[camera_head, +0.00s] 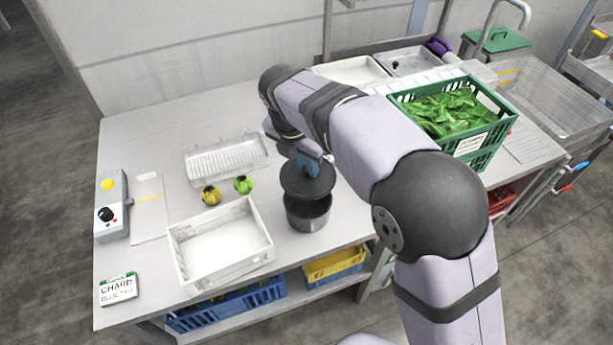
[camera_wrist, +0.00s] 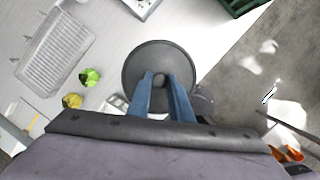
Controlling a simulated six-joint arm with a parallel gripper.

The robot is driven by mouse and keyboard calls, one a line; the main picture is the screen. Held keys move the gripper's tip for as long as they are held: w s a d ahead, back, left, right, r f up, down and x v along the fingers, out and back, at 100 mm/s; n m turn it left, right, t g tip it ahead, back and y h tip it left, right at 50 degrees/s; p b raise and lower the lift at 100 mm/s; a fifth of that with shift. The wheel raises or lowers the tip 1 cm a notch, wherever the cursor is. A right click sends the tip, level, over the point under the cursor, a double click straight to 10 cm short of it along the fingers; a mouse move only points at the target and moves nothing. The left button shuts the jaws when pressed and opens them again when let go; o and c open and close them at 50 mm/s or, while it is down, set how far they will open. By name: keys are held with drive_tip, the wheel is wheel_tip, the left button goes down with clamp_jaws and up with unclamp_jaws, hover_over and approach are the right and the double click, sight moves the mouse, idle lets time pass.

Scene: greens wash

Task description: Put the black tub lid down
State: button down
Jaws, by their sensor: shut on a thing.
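The black tub lid (camera_wrist: 160,54) is a round dark disc with a small knob in its middle. My gripper (camera_wrist: 161,82) has its blue fingers shut on the lid's knob. In the head view the lid (camera_head: 308,182) is held above the dark tub (camera_head: 308,216), and my gripper (camera_head: 309,164) is over it. The tub stands on the table with its open mouth partly showing under the lid, so the lid is apart from the rim at the near side. In the wrist view the lid hides most of the tub.
A white crate (camera_head: 222,275) stands left of the tub. A yellow and a green bundle (camera_head: 243,185) lie behind it, near a clear ribbed tray (camera_head: 228,163). A green crate of leaves (camera_head: 497,150) stands at right. Bare table (camera_head: 165,125) lies at the back left.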

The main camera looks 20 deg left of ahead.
drive_tip(key=shift+r, duration=0.5)
drive_tip(key=shift+w+a, duration=0.35)
drive_tip(key=shift+w, duration=0.05)
drive_tip(key=w+a+f+n+y+p, duration=0.1)
drive_tip(key=w+a+f+n+y, duration=0.1)
drive_tip(key=w+a+n, duration=0.5)
drive_tip(key=shift+w+a+f+n, duration=0.4)
drive_tip(key=shift+w+f, duration=0.45)
drive_tip(key=shift+w, duration=0.85)
drive_tip(key=shift+f+g, duration=0.15)
drive_tip(key=shift+g, duration=0.15)
drive_tip(key=shift+f+p, duration=0.8)
drive_tip(key=shift+f, duration=4.1)
drive_tip(key=shift+f, duration=0.5)
drive_tip(key=c, duration=1.6)
unclamp_jaws()
